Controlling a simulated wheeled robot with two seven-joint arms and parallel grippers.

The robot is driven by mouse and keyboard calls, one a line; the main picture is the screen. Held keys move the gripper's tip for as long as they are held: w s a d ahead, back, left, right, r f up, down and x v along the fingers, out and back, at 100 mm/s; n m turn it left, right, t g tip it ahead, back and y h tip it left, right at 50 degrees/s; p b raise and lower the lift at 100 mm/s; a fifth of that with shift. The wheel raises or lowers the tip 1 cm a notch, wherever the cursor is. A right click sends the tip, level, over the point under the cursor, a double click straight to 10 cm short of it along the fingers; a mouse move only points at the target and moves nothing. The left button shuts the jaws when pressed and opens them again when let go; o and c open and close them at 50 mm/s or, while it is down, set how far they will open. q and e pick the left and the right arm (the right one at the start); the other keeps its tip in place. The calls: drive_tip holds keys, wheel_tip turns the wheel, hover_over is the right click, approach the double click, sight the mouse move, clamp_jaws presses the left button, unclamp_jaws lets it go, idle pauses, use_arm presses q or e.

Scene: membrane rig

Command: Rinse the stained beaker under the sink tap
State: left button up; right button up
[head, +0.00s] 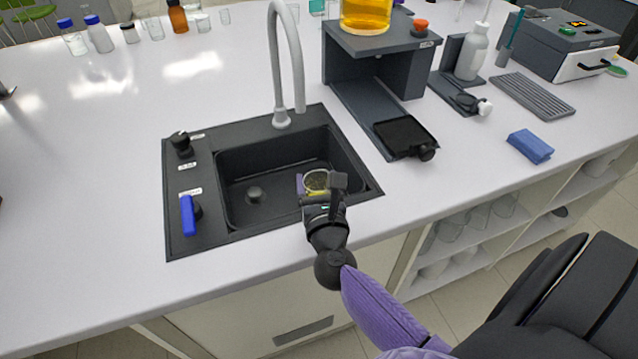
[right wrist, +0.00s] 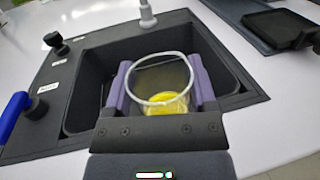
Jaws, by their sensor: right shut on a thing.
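The stained beaker (right wrist: 162,80) is clear glass with a yellow stain low inside. It is held in my right gripper (right wrist: 160,88), whose purple fingers are shut on its two sides. In the head view the beaker (head: 316,180) and my right gripper (head: 318,184) are over the right front part of the black sink (head: 228,165). The grey tap (head: 283,118) arches up at the back edge of the sink, and its spout end is behind the beaker. No water stream shows. My left gripper is in neither view.
A blue lever (head: 188,214) and a black knob (head: 182,145) sit on the sink's left panel. A dark stand (head: 375,70) with an orange-yellow vessel is right of the tap. A blue sponge (head: 530,146) lies further right. The counter left of the sink is clear.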

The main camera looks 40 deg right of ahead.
use_arm(q)
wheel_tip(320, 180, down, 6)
drive_tip(key=b, duration=0.6)
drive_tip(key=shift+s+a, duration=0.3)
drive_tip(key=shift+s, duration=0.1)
use_arm(e)
drive_tip(key=w+d+f, duration=0.1)
drive_tip(key=w, duration=0.5)
drive_tip(key=w+d+f, duration=0.1)
drive_tip(key=w+d, duration=0.1)
drive_tip(key=w, duration=0.4)
drive_tip(key=shift+f, duration=0.25)
drive_tip(key=shift+w+d, duration=0.1)
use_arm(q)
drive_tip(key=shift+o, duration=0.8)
